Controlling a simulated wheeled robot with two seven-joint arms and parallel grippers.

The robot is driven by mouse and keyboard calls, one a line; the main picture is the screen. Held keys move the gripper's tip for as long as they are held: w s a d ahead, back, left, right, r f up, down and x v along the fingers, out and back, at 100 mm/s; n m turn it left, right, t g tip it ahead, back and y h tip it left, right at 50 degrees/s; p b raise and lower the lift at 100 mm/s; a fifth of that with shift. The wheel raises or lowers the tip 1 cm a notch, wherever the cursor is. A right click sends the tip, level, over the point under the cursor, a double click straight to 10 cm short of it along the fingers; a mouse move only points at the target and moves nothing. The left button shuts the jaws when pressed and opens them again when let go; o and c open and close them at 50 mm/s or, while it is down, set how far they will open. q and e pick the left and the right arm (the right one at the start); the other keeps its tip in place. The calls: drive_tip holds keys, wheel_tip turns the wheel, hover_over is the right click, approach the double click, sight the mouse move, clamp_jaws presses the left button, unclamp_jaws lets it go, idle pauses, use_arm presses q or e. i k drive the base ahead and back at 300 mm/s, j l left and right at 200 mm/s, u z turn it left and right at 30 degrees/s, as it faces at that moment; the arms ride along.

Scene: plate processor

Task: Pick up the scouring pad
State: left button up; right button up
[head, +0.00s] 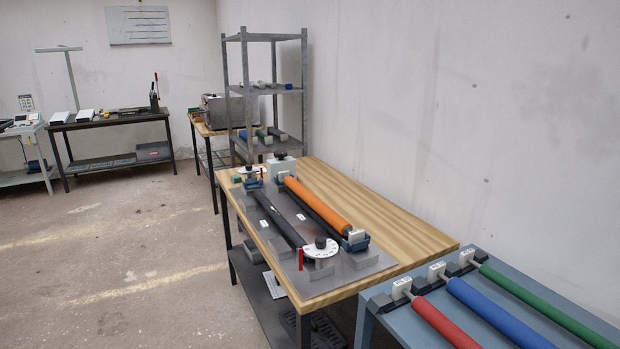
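I cannot make out a scouring pad for certain in the head view. The wooden table (400,232) carries a plate processor (345,273) with a metal base, an orange roller (315,204), a black roller (277,217) and a white round dial (320,248). On the dark lower shelf (262,302) under this table lie a light flat piece (275,284) and a dark ribbed piece (289,321), partly hidden by the table; I cannot tell what they are. Neither of my grippers is in view.
A blue-grey table (390,325) at the lower right holds red (443,322), blue (490,310) and green (545,305) rollers. A metal rack (243,90) stands behind, against the wall. Dark benches (110,119) stand at the far left. The floor (130,250) at left is clear.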

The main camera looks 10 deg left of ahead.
sight(235, 178)
drive_tip(key=i+j+z, duration=0.25)
drive_tip(key=z, duration=0.15)
drive_tip(key=i+j+z, duration=0.2)
drive_tip(key=j+z, duration=0.2)
drive_tip(key=i+j+z, duration=0.1)
drive_tip(key=j+z, duration=0.25)
drive_tip(key=j, duration=0.15)
drive_tip(key=i+j, duration=0.15)
drive_tip(key=j, duration=0.45)
drive_tip(key=i+j, duration=0.15)
drive_tip(key=j, duration=0.45)
drive_tip(key=i+j, duration=0.15)
drive_tip(key=j, duration=0.5)
drive_tip(key=i+j, duration=0.15)
drive_tip(key=j, duration=0.45)
drive_tip(key=i+j, duration=0.15)
drive_tip(key=j, duration=0.45)
drive_tip(key=i+j, duration=0.15)
drive_tip(key=j, duration=0.45)
drive_tip(key=i+j, duration=0.15)
drive_tip(key=j, duration=0.45)
drive_tip(key=i+j, duration=0.15)
drive_tip(key=j, duration=0.45)
